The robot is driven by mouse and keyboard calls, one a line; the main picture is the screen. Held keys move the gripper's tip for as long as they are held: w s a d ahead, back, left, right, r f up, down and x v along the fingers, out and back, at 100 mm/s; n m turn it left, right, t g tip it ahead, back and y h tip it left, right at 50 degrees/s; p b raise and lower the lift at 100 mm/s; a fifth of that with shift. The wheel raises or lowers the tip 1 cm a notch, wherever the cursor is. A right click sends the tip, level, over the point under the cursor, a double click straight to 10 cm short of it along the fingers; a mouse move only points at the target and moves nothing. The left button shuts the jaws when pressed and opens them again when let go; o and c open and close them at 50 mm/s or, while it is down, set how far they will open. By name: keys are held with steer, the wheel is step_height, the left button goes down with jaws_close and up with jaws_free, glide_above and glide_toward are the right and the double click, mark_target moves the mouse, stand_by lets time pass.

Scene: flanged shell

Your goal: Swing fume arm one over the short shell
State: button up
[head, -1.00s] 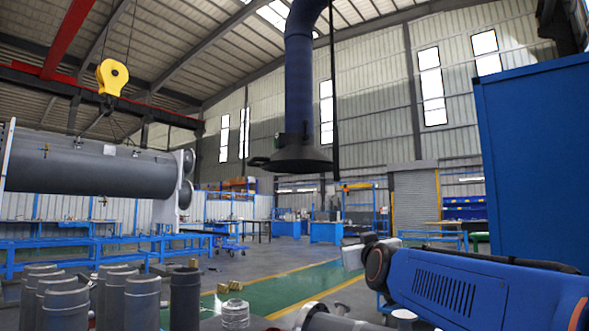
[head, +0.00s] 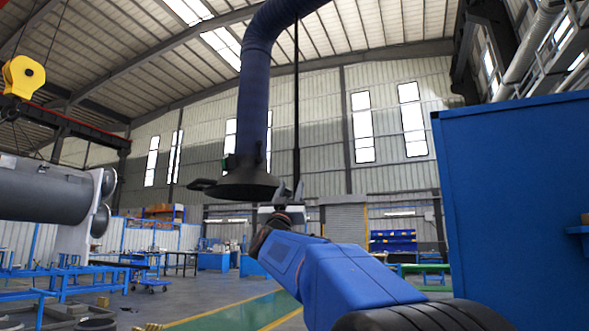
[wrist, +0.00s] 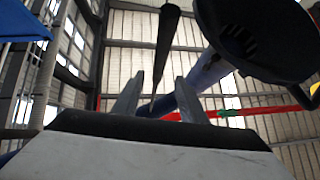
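The fume arm hangs from above as a dark blue hose (head: 252,110) ending in a dark conical hood (head: 247,183). A handle (head: 202,184) sticks out from the hood's left side. My gripper (head: 288,190) is raised just right of the hood in the head view, fingers pointing up. In the wrist view my gripper (wrist: 160,98) has its two fingers apart with nothing clearly between them. The hood (wrist: 258,38) is at upper right there, beyond the fingers. A grey flanged shell (head: 45,190) lies at the left; I cannot tell whether it is the short shell.
A thin black pole (head: 296,100) hangs beside the hose, close behind my gripper; it also shows in the wrist view (wrist: 167,45). A large blue cabinet (head: 515,210) stands close on the right. A yellow hoist hook (head: 23,77) hangs at left. Green floor (head: 245,312) lies open ahead.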

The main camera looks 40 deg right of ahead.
mark_target(299, 167)
steer(key=x, duration=1.4)
steer(key=shift+d+r, duration=0.15)
steer(key=shift+d, duration=0.05)
